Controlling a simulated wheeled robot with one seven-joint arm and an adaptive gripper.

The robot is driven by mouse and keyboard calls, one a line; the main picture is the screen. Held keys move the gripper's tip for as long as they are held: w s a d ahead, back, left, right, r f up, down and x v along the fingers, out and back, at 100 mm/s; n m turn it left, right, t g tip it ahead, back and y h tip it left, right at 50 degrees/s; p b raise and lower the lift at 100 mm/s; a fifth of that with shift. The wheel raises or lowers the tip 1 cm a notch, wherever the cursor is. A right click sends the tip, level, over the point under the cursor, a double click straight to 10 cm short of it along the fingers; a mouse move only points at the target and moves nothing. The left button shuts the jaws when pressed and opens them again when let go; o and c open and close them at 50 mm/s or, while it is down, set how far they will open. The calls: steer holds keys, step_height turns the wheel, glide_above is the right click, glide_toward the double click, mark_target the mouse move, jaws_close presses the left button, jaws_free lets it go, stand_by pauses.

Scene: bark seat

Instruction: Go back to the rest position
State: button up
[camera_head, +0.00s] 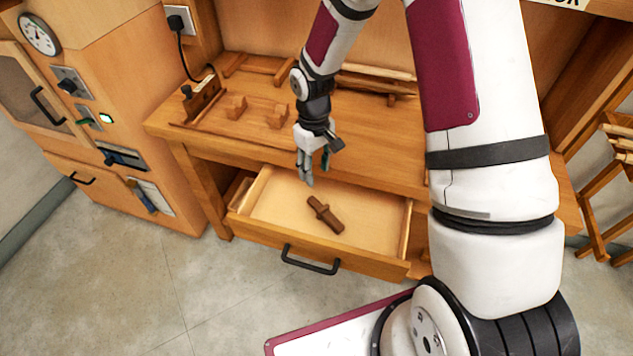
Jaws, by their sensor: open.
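My gripper (308,170) hangs fingers down above the back part of an open drawer (275,232). It is open and I see nothing between its fingers. My arm reaches from the right of the picture over the workbench to it. A dark brown wooden piece (325,214) lies in the drawer, a little right of and below the gripper in the picture, apart from it.
The drawer's black handle (310,262) juts forward. A cabinet (130,130) stands left, wooden racks (610,180) right. The floor (130,290) at front left is clear.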

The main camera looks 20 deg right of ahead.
steer(key=s+d+r+m+t+h, duration=0.1)
steer(key=s+r, duration=0.4)
steer(key=r, duration=0.7)
steer(key=s+d+r+m+t, duration=0.1)
steer(key=s+r, duration=0.4)
steer(key=r, duration=0.7)
steer(key=s+r+m+t, duration=0.1)
steer(key=s+r, duration=0.3)
steer(key=s, duration=0.4)
steer(key=s+r+m+t+y+p, duration=0.1)
steer(key=s+r, duration=0.3)
steer(key=s, duration=0.4)
steer(key=shift+s+r+m+t+p, duration=0.3)
steer(key=shift+s+t, duration=0.1)
steer(key=shift+t, duration=0.1)
steer(key=shift+c, duration=0.2)
